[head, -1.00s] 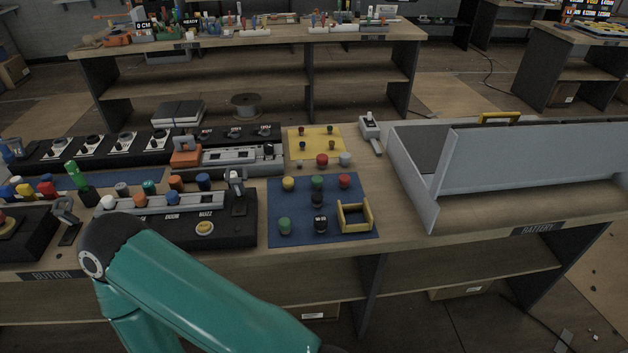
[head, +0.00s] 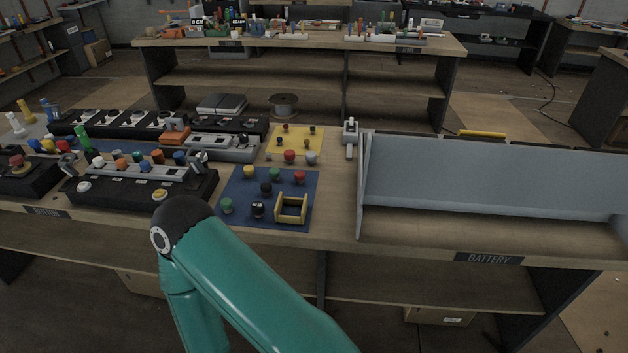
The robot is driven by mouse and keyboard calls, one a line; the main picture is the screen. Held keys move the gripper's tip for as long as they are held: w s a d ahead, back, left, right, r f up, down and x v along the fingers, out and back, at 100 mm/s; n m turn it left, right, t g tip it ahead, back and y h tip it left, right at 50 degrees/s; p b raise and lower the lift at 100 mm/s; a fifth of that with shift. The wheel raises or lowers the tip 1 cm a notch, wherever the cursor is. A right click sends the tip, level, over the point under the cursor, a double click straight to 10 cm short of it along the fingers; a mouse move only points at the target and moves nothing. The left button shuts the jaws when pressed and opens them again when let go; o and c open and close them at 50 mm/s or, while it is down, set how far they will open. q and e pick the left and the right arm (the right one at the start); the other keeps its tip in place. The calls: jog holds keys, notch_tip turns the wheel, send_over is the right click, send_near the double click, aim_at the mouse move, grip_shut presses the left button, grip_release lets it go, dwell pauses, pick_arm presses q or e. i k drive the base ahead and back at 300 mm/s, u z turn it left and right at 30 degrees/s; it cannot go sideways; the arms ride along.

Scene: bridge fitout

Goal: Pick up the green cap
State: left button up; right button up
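A blue mat (head: 235,184) lies on the workbench. Two green caps stand on it: one in the back row (head: 274,173), between a yellow cap (head: 249,171) and a red cap (head: 300,177), and one at the front left (head: 227,205). Another green cap (head: 138,157) shows in the row on the grey rail at the left. I cannot tell which one the task means. A teal arm link of mine rises in front of the bench. Neither of my grippers is in view.
Black caps (head: 258,209) and a yellow open holder (head: 291,208) stand near the front-left green cap. A black button box (head: 140,188) is left of the mat. A large grey tray (head: 480,190) fills the bench's right side. A yellow mat (head: 295,139) lies behind.

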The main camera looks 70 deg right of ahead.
aim_at(273, 173)
jog(key=z, duration=0.05)
jog(key=k, duration=1.1)
jog(key=z, duration=1)
jog(key=i, duration=1)
jog(key=z, duration=0.05)
